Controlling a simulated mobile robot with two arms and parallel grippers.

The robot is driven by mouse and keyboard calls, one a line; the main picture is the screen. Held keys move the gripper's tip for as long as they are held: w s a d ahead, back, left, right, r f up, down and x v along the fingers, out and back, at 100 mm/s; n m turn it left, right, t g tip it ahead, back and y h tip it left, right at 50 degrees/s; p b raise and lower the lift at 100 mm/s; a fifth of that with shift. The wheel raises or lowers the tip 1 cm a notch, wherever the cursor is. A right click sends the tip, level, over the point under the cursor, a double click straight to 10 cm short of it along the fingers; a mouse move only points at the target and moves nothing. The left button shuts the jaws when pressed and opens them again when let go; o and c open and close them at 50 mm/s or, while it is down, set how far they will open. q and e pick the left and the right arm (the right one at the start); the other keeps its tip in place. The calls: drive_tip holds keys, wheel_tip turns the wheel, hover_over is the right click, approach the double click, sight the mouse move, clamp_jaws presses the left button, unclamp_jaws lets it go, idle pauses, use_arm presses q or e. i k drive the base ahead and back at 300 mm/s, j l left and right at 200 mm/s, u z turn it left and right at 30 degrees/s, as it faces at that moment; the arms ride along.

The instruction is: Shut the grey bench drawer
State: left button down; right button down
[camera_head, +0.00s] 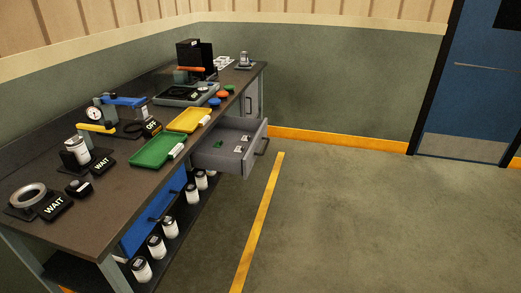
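The grey bench drawer (228,148) is pulled out from the front of the workbench (78,218), below the far half of its top. Its dark handle (262,138) is on the drawer's front, which faces the open floor on the right. A few small items with green and white lie inside the drawer. A blue drawer front (140,234) sits nearer in the same bench and looks shut. Neither of my grippers is in the picture.
The bench top holds a green tray (153,150), a yellow tray (189,120), gauges and black WAIT signs. White jars (157,246) stand on the low shelf. The floor (350,215) right of the bench is clear, with a yellow line (259,220). A blue door (475,90) is at far right.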

sight(229, 129)
drive_tip(key=i+l+u, duration=0.15)
drive_tip(key=u, duration=0.25)
drive_tip(key=i+l+u, duration=0.2)
drive_tip(key=u, duration=0.2)
